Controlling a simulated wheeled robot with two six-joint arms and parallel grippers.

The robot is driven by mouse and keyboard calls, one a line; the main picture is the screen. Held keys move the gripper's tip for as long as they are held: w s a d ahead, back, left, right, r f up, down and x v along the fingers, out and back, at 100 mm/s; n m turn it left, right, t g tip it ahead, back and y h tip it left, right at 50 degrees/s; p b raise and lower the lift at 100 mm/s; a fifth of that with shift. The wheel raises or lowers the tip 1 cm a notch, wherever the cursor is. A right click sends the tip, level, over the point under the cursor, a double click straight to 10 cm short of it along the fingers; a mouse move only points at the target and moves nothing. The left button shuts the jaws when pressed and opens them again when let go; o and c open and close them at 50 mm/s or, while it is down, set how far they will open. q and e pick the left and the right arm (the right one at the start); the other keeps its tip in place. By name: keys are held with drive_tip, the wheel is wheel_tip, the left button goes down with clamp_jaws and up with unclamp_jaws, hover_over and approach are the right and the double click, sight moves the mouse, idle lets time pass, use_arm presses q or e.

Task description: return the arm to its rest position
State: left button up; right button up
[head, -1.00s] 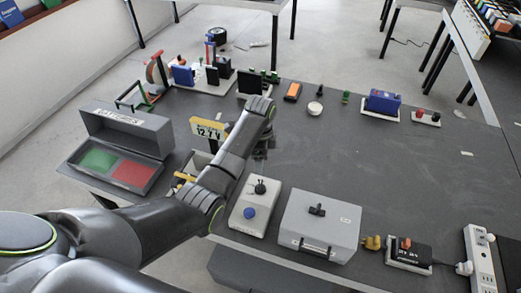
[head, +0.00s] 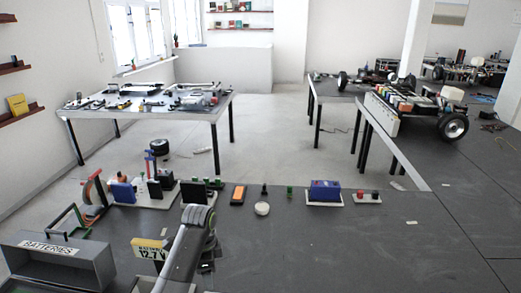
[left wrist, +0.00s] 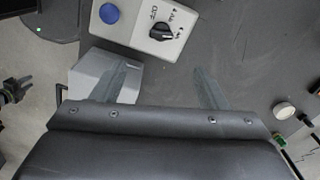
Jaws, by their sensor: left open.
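My left arm (head: 190,240) comes up from the bottom of the head view and stands over the near table, beside the yellow 12.7 V display (head: 150,249). My left gripper (left wrist: 164,88) shows in the left wrist view with its two fingers spread apart and nothing between them. Beyond the fingertips lies a white switch box (left wrist: 160,22) with a blue button and a black OFF dial. A pale grey block (left wrist: 92,75) shows behind the left finger. My right gripper is in neither view.
The grey BATTERIES box (head: 60,258) stands at the lower left. A blue device (head: 325,191), an orange item (head: 238,195) and a white round piece (head: 262,209) line the table's back edge. The table's right side is mostly clear. Another loaded table (head: 150,98) stands farther back.

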use_arm(q)
drive_tip(key=s+a+f+n+t, duration=0.1)
drive_tip(key=s+a+f+n, duration=0.3)
drive_tip(key=s, duration=0.4)
drive_tip(key=s+a+f+n+t, duration=0.1)
drive_tip(key=s+a+f+n, duration=0.3)
drive_tip(key=s, duration=0.5)
drive_tip(key=s+a+r+n+t+y, duration=0.1)
drive_tip(key=s+a+r+n, duration=0.2)
drive_tip(key=s, duration=0.6)
drive_tip(key=s+a+r+n+y, duration=0.15)
drive_tip(key=s+n, duration=0.25)
drive_tip(key=s, duration=0.6)
wheel_tip(320, 180, down, 30)
drive_tip(key=a+h+b, duration=0.1)
drive_tip(key=a+b, duration=0.1)
drive_tip(key=b, duration=0.5)
drive_tip(key=s+d+f+g+b, duration=0.1)
drive_tip(key=s+f+b, duration=0.1)
drive_tip(key=s+f, duration=0.5)
drive_tip(key=s+f+g+b, duration=0.1)
drive_tip(key=s+f+b, duration=0.2)
drive_tip(key=s+f, duration=0.5)
wheel_tip(320, 180, down, 7)
drive_tip(key=shift+s+d+f+n, duration=0.1)
drive_tip(key=shift+s+d+n, duration=0.05)
drive_tip(key=shift+d+n, duration=0.2)
